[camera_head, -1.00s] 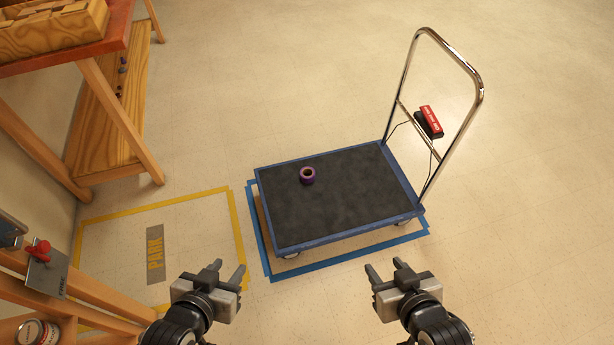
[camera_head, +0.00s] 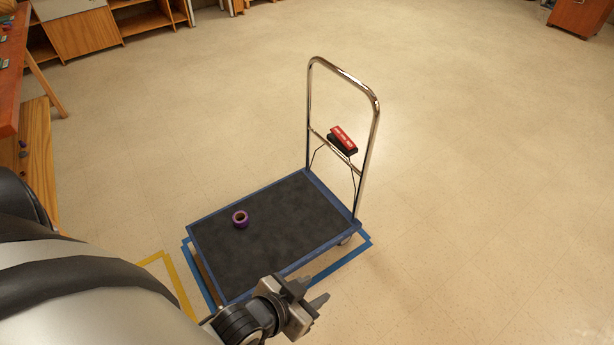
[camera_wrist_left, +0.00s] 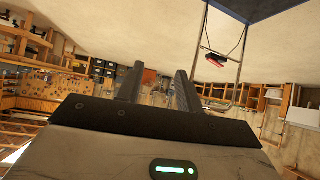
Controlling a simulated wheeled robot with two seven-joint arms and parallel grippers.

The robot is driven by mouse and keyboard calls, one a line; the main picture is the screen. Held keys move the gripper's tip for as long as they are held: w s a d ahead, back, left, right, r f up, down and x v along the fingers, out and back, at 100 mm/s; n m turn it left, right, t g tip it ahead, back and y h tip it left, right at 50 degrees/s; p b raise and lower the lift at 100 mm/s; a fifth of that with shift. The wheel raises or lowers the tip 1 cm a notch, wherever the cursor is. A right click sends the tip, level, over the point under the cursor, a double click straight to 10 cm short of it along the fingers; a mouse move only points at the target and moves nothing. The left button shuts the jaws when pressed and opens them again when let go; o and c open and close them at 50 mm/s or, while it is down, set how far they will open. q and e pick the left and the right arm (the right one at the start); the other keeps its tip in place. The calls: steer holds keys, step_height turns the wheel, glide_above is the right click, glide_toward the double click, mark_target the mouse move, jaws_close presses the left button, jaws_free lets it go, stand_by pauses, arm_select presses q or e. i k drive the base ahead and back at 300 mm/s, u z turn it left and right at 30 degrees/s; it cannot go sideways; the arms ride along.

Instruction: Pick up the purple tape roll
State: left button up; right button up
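The purple tape roll (camera_head: 240,220) lies flat on the dark deck of the blue-edged cart (camera_head: 297,211), towards the deck's left side, with its hole facing up. My left gripper (camera_head: 312,291) is past the cart's near edge in the picture, to the right of and below the roll, and apart from it. In the left wrist view the two fingers of the left gripper (camera_wrist_left: 159,70) stand apart with nothing between them. The roll does not show in that view. My right gripper is out of view.
The cart has a chrome handle (camera_head: 368,150) with a red and black device (camera_head: 342,139) on it. Blue and yellow tape (camera_head: 172,270) marks the floor. A wooden bench (camera_head: 40,150) stands at the left. Open floor lies to the right. My large left arm covers the lower left.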

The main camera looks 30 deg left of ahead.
mark_target(237, 215)
steer(key=z, duration=0.25)
steer(key=i, duration=4.35)
steer(key=u, duration=2.9)
steer(key=i, duration=4.15)
steer(key=u, duration=3.05)
steer(key=i, duration=1.65)
